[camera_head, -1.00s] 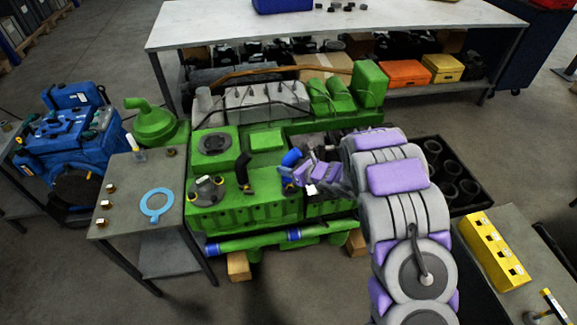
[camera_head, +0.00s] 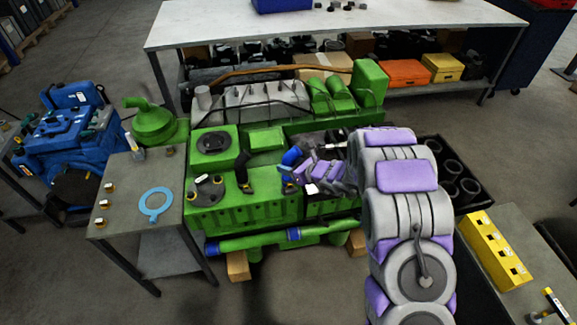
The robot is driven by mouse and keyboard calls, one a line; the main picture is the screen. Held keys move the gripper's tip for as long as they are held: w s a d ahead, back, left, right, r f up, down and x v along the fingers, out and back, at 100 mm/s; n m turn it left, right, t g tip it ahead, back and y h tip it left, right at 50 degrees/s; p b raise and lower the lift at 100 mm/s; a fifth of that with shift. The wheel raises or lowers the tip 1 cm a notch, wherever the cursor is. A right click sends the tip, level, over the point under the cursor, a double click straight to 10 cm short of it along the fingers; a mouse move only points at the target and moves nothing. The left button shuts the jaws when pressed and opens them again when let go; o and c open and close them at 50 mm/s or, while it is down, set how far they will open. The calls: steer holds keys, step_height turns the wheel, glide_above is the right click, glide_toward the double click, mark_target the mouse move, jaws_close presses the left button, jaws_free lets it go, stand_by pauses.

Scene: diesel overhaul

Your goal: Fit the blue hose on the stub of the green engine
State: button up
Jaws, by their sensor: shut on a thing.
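The green engine (camera_head: 255,205) stands on wooden blocks in the middle of the view. The blue hose (camera_head: 291,157) is a short bent piece above the engine's right half. My gripper (camera_head: 297,172) is shut on it, and the jaws cover part of the hose. A black elbow-shaped part (camera_head: 243,170) stands up from the engine left of the hose. I cannot tell which fitting is the stub. The hose's lower end is hidden, so I cannot tell whether it touches the engine.
A small grey table (camera_head: 130,215) with a light-blue ring gasket (camera_head: 155,203) stands left of the engine. A white-topped bench (camera_head: 400,14) is behind. A black tray (camera_head: 440,205) with dark rings and a yellow block (camera_head: 493,250) lie to the right.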

steer(key=shift+f+b, duration=1.5)
steer(key=shift+f, duration=0.5)
stand_by(0.6)
stand_by(0.4)
steer(key=o, duration=1.4)
steer(key=shift+c, duration=0.2)
steer(key=shift+d, duration=0.1)
steer(key=p+v, duration=0.3)
steer(key=v, duration=1.4)
